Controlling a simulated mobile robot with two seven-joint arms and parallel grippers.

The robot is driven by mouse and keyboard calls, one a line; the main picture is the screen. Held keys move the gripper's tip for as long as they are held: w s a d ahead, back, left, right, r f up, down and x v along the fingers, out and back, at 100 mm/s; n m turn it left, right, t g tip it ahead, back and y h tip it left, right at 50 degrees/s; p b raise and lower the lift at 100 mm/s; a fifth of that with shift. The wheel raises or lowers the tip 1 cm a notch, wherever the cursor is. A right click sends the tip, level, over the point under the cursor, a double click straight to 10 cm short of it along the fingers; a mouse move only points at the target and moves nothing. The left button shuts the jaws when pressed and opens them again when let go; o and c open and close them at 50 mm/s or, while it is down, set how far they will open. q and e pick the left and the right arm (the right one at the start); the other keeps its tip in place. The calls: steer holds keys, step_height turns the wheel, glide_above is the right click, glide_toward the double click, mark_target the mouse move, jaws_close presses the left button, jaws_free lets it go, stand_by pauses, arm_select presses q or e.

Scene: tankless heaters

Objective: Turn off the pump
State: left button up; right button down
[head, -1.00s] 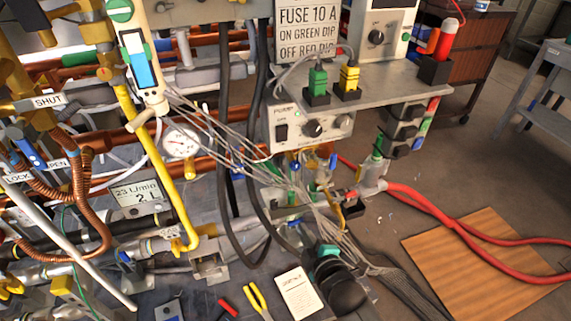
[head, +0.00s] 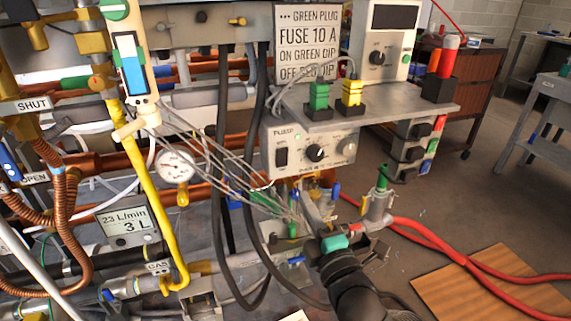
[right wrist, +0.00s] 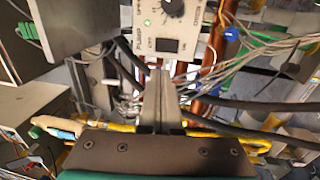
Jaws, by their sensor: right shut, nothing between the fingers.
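The pump's control box (head: 312,148) is a light grey unit under a shelf, with a black rocker switch (head: 281,157), a black knob and a second dial. Its small lettering is hard to read. In the right wrist view, the switch (right wrist: 167,45) and a green light show on the box's face, just beyond my fingertips. My right gripper (head: 308,205) is below the box, its fingers pointing up. In the right wrist view, my right gripper (right wrist: 158,75) is shut and empty, apart from the switch as far as I can tell. My left gripper is not in view.
Green and yellow plugs (head: 350,92) stand on the shelf (head: 400,105) above the box. Grey wires and black hoses (head: 222,170) hang left of my gripper. A gauge (head: 176,166) and yellow pipe stand further left. Red hoses (head: 430,235) cross the open floor at right.

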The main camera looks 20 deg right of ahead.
steer(key=b, duration=0.4)
glide_toward(281, 154)
steer(key=w, duration=0.5)
steer(key=shift+r, duration=0.15)
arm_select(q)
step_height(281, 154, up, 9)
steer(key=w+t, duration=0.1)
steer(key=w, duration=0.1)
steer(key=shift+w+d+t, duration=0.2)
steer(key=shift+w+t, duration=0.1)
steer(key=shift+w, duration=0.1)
arm_select(e)
steer(key=shift+w+a+r, duration=0.1)
steer(key=shift+w+r, duration=0.05)
steer(key=shift+w, duration=0.75)
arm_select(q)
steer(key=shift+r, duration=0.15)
